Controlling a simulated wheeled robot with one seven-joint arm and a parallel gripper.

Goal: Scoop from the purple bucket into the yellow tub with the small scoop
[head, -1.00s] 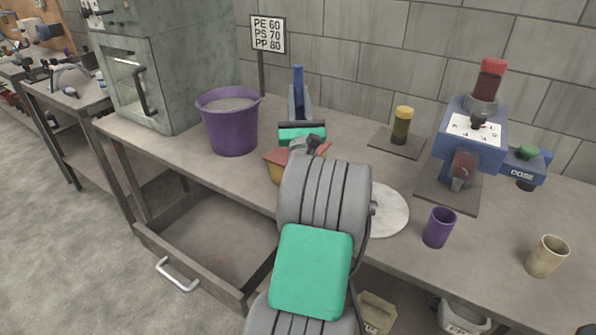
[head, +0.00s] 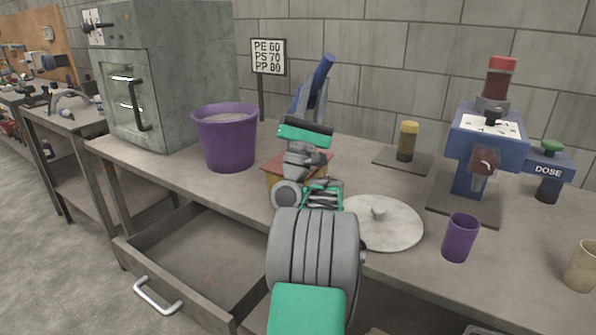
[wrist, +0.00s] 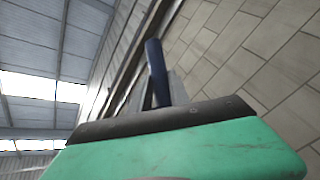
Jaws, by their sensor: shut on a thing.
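The purple bucket (head: 225,145) stands upright on the bench at the left, with pale grey material inside. My gripper (head: 306,104) points up behind its green wrist and is shut on a blue-handled tool, which looks like the small scoop (head: 323,70). The handle tilts up to the right; the scoop's bowl cannot be made out. The dark blue handle also shows in the wrist view (wrist: 157,72). I cannot tell whether the scoop holds anything.
A pale round lid (head: 385,228) with a knob lies right of my arm. A purple cup (head: 460,237), a beige cup (head: 582,266), a blue machine (head: 487,138) and a yellow-topped jar (head: 408,141) stand further right. An open drawer (head: 200,262) juts out below the bench.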

